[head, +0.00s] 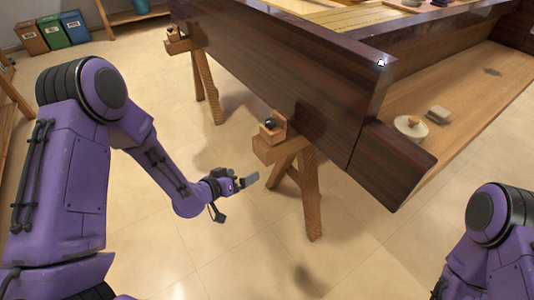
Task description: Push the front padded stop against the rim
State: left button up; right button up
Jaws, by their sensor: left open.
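The front padded stop (271,129) is a small wooden block with a dark round knob. It sits on top of the nearer wooden trestle (288,147), beside the dark brown piano rim (318,112). I cannot tell whether its pad touches the rim or a small gap is left. My left gripper (235,197) is open and empty, below and to the left of the stop, apart from it and the trestle. My right gripper is out of view; only part of that arm shows at the lower right.
A second stop (173,34) sits on the farther trestle (205,85). A pale round lidded object (411,127) and a small block (438,115) lie on the wooden keybed (465,105). Coloured bins (75,27) stand far left. Floor around my left gripper is clear.

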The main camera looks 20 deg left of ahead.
pick_arm(q)
jog(key=w+m+t+h+b, duration=0.2)
jog(key=w+m+b, duration=0.1)
jog(key=w, duration=0.2)
jog(key=m+h+b, duration=0.4)
jog(key=m, duration=0.2)
send_near(265, 131)
jog(key=w, duration=0.2)
jog(key=x, duration=0.3)
jog(key=b+x, duration=0.1)
jog(key=x, duration=0.2)
jog(key=d+b+x, duration=0.1)
jog(key=x, duration=0.3)
jog(key=shift+s, duration=0.3)
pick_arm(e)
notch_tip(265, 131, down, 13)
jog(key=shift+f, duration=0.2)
pick_arm(q)
jog(key=shift+c, duration=0.3)
